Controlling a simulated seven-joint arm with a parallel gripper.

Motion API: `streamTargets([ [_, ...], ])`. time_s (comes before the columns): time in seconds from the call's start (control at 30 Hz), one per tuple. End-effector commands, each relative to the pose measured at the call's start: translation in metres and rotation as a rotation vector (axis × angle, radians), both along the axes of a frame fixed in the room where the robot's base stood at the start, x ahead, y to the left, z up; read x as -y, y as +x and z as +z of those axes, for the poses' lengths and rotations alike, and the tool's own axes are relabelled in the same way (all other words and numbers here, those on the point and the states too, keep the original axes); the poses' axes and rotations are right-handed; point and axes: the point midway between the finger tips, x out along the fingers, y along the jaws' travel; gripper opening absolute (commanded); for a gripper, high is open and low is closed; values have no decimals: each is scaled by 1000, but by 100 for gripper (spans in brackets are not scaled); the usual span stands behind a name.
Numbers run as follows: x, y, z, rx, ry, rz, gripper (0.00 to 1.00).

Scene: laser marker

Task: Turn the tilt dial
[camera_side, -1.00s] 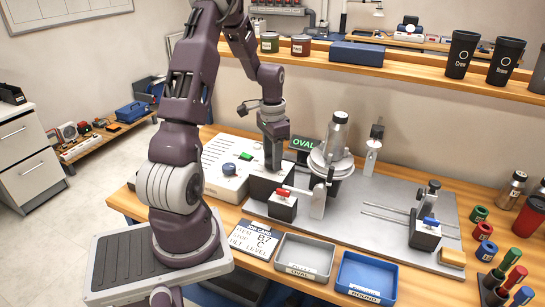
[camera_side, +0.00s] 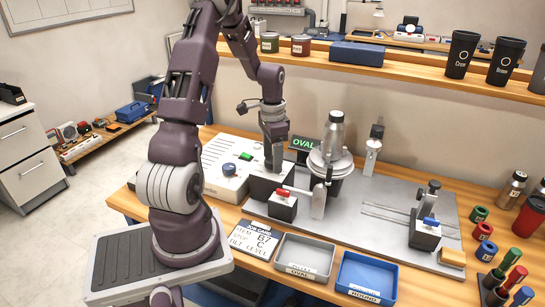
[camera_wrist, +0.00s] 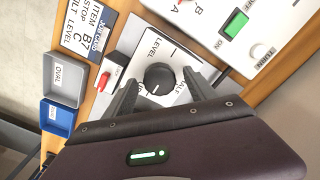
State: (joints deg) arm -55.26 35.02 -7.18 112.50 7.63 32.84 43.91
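The tilt dial is a round black knob (camera_wrist: 159,78) on a white plate marked LEVEL and other partly hidden words. In the wrist view it sits between the two fingers of my gripper (camera_wrist: 161,76). The fingers stand apart, with white plate showing on both sides of the knob. In the side view my gripper (camera_side: 275,168) points down over the dial's box (camera_side: 264,187), and the knob is hidden. A silver bottle (camera_side: 334,137) stands nearly upright on a round holder (camera_side: 331,161). The job card (camera_side: 253,239) reads ITEM B7, STOP C, TILT LEVEL.
A red-switch box (camera_side: 282,207) stands close in front of the dial. A white control panel (camera_side: 226,165) with a green button and blue knob lies left. A grey OVAL tray (camera_side: 304,257) and a blue ROUND tray (camera_side: 366,279) sit at the front. The plate's right middle is fairly clear.

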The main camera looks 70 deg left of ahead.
Motion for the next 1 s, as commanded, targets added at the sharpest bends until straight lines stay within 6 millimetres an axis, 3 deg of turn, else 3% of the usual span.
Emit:
streamTargets([
  [0.27, 0, 0, 1, 0, 0, 1, 65],
  [0.5, -1, 0, 46, 3, 4, 1, 65],
  [0.67, 0, 0, 68, 1, 1, 2, 65],
  [1.0, 0, 0, 72, 0, 0, 1, 65],
])
